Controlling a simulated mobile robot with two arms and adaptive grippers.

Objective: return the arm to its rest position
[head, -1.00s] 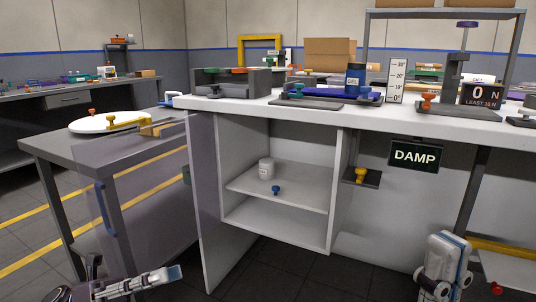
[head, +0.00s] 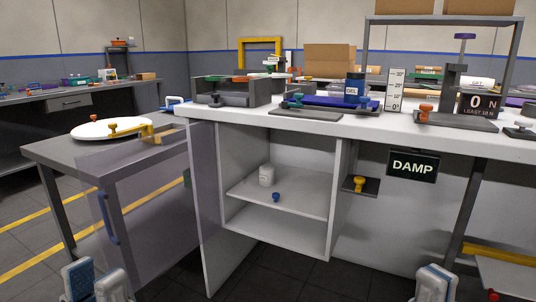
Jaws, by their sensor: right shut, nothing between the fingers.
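My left gripper (head: 97,280) is at the bottom left edge of the head view, below the grey side table. Its two pale, blue-padded fingers point up and stand apart with nothing between them. My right gripper (head: 434,283) is at the bottom right, in front of the white bench. Its fingers are together and hold nothing. The lower parts of both arms are cut off by the picture's bottom edge.
The white bench (head: 350,124) carries a grey tray, a blue jar (head: 354,87) and a force stand. A clear door panel (head: 150,215) with a blue handle stands near my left gripper. A yellow-edged shelf is at right.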

